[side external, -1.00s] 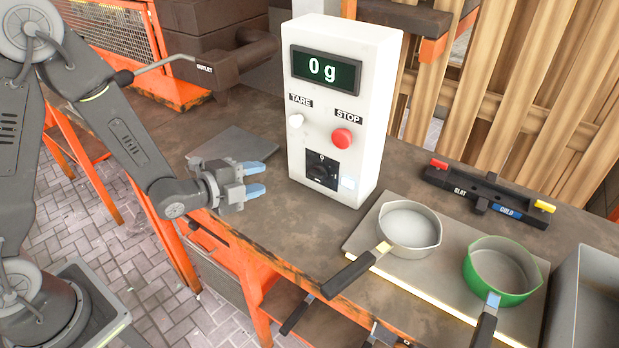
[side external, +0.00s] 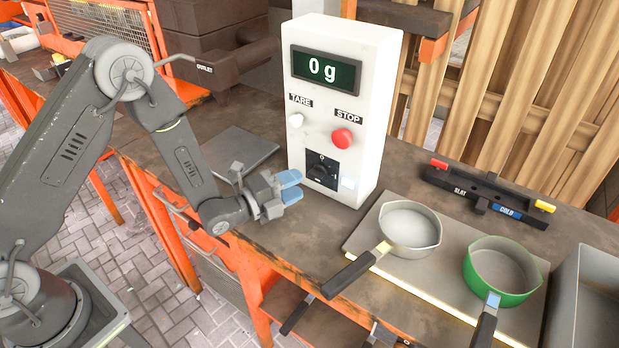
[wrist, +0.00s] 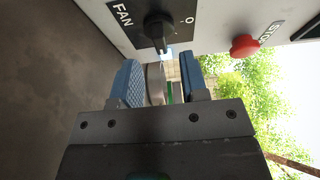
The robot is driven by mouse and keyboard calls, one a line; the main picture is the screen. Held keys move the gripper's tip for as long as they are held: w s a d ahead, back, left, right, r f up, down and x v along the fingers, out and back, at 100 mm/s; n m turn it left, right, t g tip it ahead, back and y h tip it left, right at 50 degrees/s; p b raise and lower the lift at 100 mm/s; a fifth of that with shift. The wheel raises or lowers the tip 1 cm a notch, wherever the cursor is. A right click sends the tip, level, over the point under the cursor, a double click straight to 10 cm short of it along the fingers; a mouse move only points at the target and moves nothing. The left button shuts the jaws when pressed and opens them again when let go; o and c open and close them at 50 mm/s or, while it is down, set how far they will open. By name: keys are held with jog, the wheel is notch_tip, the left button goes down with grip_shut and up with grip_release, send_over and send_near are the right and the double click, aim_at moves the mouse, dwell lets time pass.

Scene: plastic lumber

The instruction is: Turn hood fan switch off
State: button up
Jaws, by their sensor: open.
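The fan switch is a black rotary knob on a black plate (side external: 322,171), low on the front of the white control box (side external: 362,112). In the wrist view the knob (wrist: 158,28) shows near the top centre, with a FAN label (wrist: 122,13) to its left and an O mark to its right. My gripper (side external: 292,187) is open, with blue fingertips pointing at the box just left of the knob. In the wrist view my gripper (wrist: 160,78) has its two blue fingers apart below the knob, not around it.
Above the knob are a red STOP button (side external: 342,139) and a white TARE button (side external: 296,120). The display (side external: 325,69) reads 0 g. A grey plate (side external: 240,150) lies left of the box. A grey pan (side external: 408,226) and a green pan (side external: 502,268) stand to the right.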

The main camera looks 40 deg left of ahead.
aim_at(313, 178)
jog(key=shift+x, duration=2.25)
grip_shut()
